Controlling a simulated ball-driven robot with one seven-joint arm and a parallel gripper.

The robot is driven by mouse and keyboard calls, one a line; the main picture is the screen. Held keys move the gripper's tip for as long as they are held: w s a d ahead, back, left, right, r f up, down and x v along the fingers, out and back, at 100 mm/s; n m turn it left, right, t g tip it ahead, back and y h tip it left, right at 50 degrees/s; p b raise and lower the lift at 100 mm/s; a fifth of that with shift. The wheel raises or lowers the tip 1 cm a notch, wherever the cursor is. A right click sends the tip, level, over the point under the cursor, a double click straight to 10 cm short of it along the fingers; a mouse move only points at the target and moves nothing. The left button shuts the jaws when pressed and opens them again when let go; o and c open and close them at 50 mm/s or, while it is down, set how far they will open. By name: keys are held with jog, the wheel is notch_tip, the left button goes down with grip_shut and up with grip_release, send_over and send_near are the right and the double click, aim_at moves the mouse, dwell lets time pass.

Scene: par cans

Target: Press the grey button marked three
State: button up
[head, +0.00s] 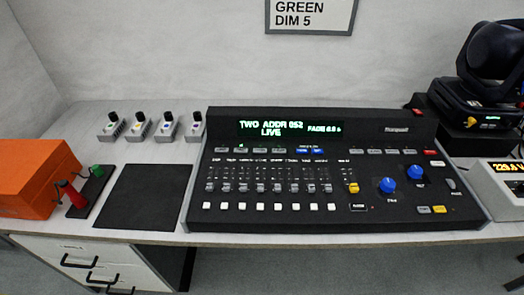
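The black lighting console (340,222) lies on the white desk, with a lit display (275,129) reading "TWO ADDR 052 LIVE" and "FADE 6.0 s". Grey buttons (260,150) form a row below the display at left, ending in blue buttons (317,151). More grey buttons (375,151) form a row at upper right, and another grey button (424,210) sits at lower right. The button markings are too small to read, so I cannot tell which one is marked three. My gripper is not in view.
Faders, white buttons (314,207) and blue knobs (387,185) crowd the panel. Small switch units (140,129) stand behind a bare black mat (144,197) at left. An orange case (35,177) lies at far left; a moving-head light (493,65) stands at right.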

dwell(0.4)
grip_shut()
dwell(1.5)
